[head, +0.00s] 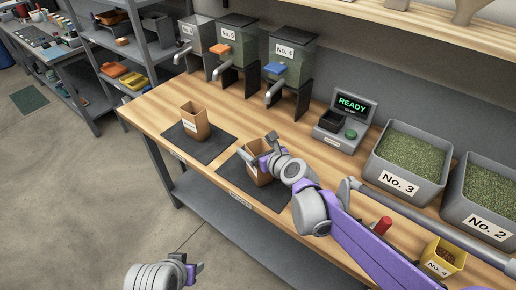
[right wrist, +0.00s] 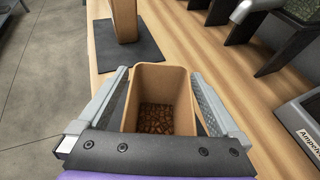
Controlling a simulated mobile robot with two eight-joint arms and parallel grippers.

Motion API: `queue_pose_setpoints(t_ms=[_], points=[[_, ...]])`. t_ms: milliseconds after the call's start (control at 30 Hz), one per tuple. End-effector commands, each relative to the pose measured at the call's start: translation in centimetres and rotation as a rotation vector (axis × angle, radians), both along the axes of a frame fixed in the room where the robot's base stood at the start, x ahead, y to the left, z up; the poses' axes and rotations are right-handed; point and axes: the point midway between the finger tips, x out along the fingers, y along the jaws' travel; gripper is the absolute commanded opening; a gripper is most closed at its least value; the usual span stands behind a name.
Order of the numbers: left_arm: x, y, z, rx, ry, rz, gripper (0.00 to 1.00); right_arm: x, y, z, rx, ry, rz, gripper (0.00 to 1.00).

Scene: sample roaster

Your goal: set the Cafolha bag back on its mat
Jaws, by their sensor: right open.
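Two open tan paper bags stand upright on the bench; I cannot read which is the Cafolha bag. The near bag (head: 256,172) is on or over the near dark mat (head: 238,187). In the right wrist view this near bag (right wrist: 164,82) holds brown beans at its bottom. My right gripper (head: 263,158) is open, its fingers on either side of this bag, and hides part of it. The far bag (head: 195,121) stands on the far mat (head: 184,143); its lower part also shows in the right wrist view (right wrist: 124,20). My left gripper (head: 194,271) hangs off the bench, low in the picture.
Dispensers No. 5 (head: 234,52) and No. 4 (head: 291,62) stand along the back. A scale (head: 341,122) reads READY. Crates No. 3 (head: 406,162) and No. 2 (head: 488,200) and a yellow No. 4 cup (head: 443,256) are to the right. Bench between mats and dispensers is clear.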

Motion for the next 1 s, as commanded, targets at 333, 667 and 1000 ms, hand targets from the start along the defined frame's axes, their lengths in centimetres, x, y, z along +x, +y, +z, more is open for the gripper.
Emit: queue_pose_setpoints(t_ms=[333, 667, 1000], points=[[0.1, 0.0, 0.4, 0.000, -0.002, 0.000, 0.50, -3.6, -2.3, 2.0, 0.000, 0.000, -0.002, 1.00], [0.2, 0.0, 0.9, 0.000, -0.003, 0.000, 0.50, -8.3, -5.1, 4.3, -0.001, 0.000, -0.002, 1.00], [0.2, 0.0, 1.0, 0.000, -0.004, 0.000, 0.50, -9.5, -5.8, 4.8, 0.000, 0.000, 0.000, 1.00]])
